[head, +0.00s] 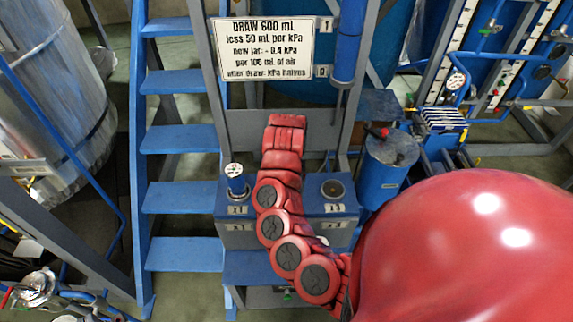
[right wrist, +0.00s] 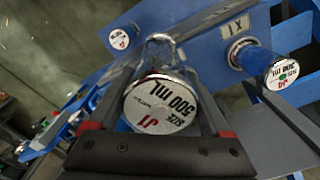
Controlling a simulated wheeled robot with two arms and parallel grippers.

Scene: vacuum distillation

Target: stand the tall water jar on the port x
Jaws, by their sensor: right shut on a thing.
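In the head view my red right arm hides the gripper and the jar. A blue-grey bench (head: 292,228) has an open round dark port (head: 334,188) on the right. On its left a small blue jar with a white lid (head: 234,170) stands. An X1 label (right wrist: 235,28) shows in the right wrist view. My left gripper is not in view.
A lid marked 300 mL (right wrist: 281,71) is right of the held jar in the right wrist view, and another white lid (right wrist: 120,38) is at upper left. Blue stairs (head: 180,195) flank the bench; a blue canister (head: 386,165) stands right. A sign (head: 273,48) hangs above.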

